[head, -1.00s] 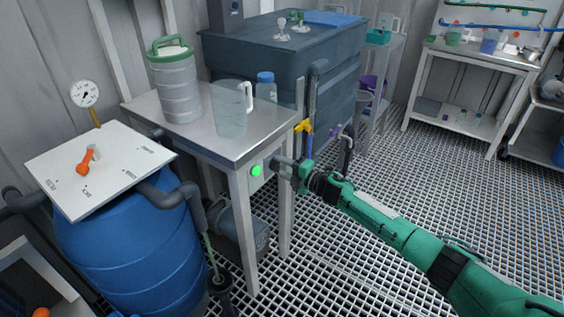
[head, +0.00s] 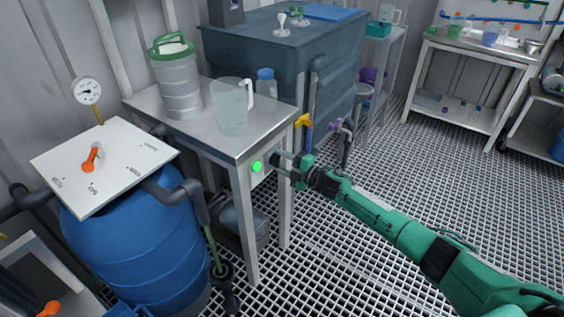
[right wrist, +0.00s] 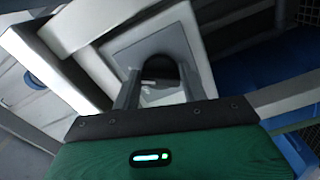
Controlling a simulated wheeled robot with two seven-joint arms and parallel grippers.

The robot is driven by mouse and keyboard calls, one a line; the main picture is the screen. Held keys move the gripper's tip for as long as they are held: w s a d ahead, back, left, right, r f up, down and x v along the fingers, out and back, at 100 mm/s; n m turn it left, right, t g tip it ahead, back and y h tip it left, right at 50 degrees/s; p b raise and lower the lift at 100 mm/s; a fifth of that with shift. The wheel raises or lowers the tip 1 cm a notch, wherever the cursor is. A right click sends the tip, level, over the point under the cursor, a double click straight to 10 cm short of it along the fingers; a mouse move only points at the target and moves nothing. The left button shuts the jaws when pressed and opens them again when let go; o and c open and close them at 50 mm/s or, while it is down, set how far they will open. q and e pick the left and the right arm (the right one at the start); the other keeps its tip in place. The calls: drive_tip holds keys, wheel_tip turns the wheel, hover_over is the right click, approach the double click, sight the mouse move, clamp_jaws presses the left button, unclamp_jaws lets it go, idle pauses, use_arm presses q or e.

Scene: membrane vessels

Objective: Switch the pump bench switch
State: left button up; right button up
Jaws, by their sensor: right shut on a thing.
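The pump bench (head: 268,117) is a steel-topped table with white legs. A pale switch box (head: 264,182) is fixed under its right front edge, with a lit green lamp (head: 257,166) on its face. My right gripper (head: 276,164) reaches the box from the right. In the right wrist view its two grey fingers straddle the dark, rounded switch (right wrist: 160,70) on a grey plate and are shut on it. The switch's position is hard to read because the fingers hide part of it. My left gripper is not in view.
A clear jug (head: 230,108), a green-lidded canister (head: 175,80) and a blue-capped bottle (head: 266,82) stand on the bench. A blue barrel (head: 140,255) is at left, a dark tank (head: 255,50) behind. Open grating floor (head: 400,180) lies right.

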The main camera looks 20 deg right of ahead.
drive_tip(key=o, duration=0.9)
drive_tip(key=shift+s, duration=0.1)
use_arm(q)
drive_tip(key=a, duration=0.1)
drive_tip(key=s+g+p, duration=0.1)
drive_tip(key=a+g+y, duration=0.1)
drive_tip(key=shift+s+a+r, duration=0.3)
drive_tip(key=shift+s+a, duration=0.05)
use_arm(e)
drive_tip(key=v, duration=1.3)
drive_tip(key=shift+s+d, duration=0.25)
